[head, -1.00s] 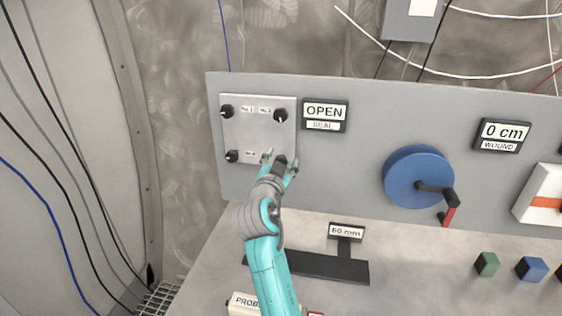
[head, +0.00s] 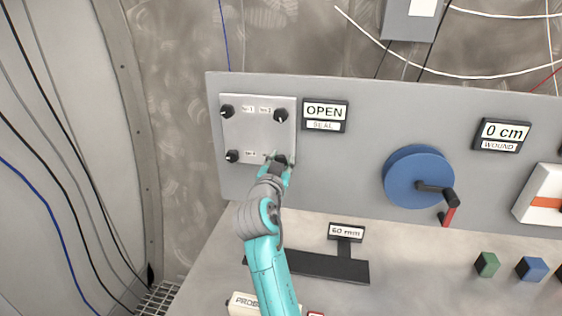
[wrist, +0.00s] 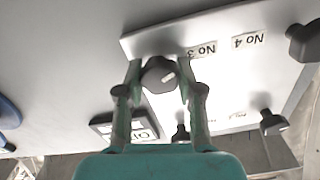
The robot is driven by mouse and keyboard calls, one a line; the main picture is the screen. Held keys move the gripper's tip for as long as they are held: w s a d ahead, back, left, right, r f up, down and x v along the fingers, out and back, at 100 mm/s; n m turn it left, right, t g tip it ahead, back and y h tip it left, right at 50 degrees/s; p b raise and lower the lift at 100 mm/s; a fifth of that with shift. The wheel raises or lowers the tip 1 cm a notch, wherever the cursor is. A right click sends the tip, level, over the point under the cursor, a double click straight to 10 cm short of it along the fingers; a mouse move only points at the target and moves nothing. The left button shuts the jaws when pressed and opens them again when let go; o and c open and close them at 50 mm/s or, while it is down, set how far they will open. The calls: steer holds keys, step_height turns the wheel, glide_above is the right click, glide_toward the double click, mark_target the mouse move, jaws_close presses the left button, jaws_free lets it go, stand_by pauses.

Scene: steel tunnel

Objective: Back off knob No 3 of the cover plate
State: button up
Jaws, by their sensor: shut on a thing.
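The pale cover plate (head: 257,135) is on the grey upright panel, with a black knob near each corner. Knob No 3 (wrist: 159,76), at the plate's lower right in the head view, is dark with a light pointer mark. The label "No 3" (wrist: 203,50) shows beside it in the wrist view. My gripper (head: 279,163) is at this knob. In the wrist view its fingers (wrist: 162,78) stand on both sides of the knob, shut on it. In the head view my gripper partly hides the knob.
The other knobs are at upper left (head: 227,112), upper right (head: 281,115) and lower left (head: 232,156). An "OPEN SEAL" sign (head: 325,115) is right of the plate. A blue crank wheel (head: 412,170) stands out farther right. A "60 mm" sign (head: 346,232) stands below.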

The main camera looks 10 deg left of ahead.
steer(key=n, duration=0.7)
steer(key=shift+a, duration=0.15)
steer(key=n, duration=0.6)
steer(key=shift+a+f, duration=0.1)
steer(key=shift+f, duration=0.05)
stand_by(0.4)
steer(key=o, duration=1.2)
steer(key=shift+c, duration=0.2)
steer(key=s, duration=1.2)
steer(key=shift+a, duration=0.2)
